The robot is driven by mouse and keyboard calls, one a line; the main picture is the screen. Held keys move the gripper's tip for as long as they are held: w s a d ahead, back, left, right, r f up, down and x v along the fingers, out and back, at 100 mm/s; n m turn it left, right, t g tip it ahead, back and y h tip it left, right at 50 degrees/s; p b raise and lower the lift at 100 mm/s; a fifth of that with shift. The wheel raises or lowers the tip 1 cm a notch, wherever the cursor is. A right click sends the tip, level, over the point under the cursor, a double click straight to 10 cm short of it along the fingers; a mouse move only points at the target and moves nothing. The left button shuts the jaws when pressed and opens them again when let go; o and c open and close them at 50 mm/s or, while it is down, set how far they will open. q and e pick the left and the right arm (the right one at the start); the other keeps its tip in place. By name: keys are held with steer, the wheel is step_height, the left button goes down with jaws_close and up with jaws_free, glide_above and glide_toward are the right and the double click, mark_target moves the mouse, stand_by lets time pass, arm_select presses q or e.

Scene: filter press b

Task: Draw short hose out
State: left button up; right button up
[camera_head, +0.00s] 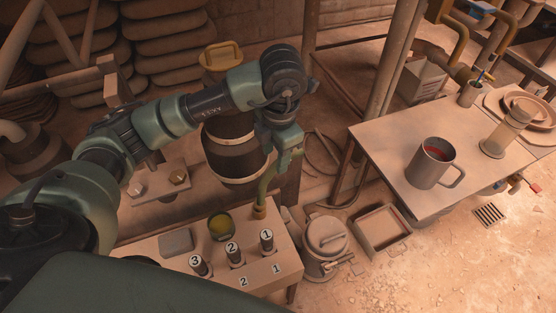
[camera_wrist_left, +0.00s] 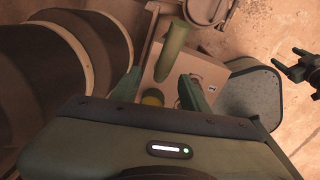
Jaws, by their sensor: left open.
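The short hose (camera_head: 264,188) is a green tube standing upright on the small wooden bench (camera_head: 270,285), with a brownish collar at its foot. My left gripper (camera_head: 283,158) is just above and beside the hose's top end, its jaws pointing down. In the left wrist view the hose (camera_wrist_left: 172,52) shows beyond the gap between the two open green fingers (camera_wrist_left: 160,90). The fingers are apart and hold nothing that I can see. A dark two-pronged shape (camera_wrist_left: 298,68) at the right edge of that view may be my right gripper.
A banded barrel (camera_head: 235,150) stands close behind my left arm. A lidded metal pot (camera_head: 325,245) and a tray (camera_head: 382,229) lie right of the bench. A table holds a grey mug (camera_head: 430,164).

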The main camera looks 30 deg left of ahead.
mark_target(274, 174)
arm_select(q)
steer(key=shift+s+f, duration=0.1)
steer(key=shift+f, duration=0.6)
steer(key=f, duration=0.4)
steer(key=f+b, duration=0.1)
steer(key=f, duration=0.2)
steer(key=shift+w+a, duration=0.2)
steer(key=shift+a, duration=0.05)
arm_select(e)
steer(key=w+r, duration=0.2)
steer(key=r, duration=0.1)
steer(key=shift+a, duration=0.15)
arm_select(q)
steer(key=shift+r, duration=0.1)
jaws_close()
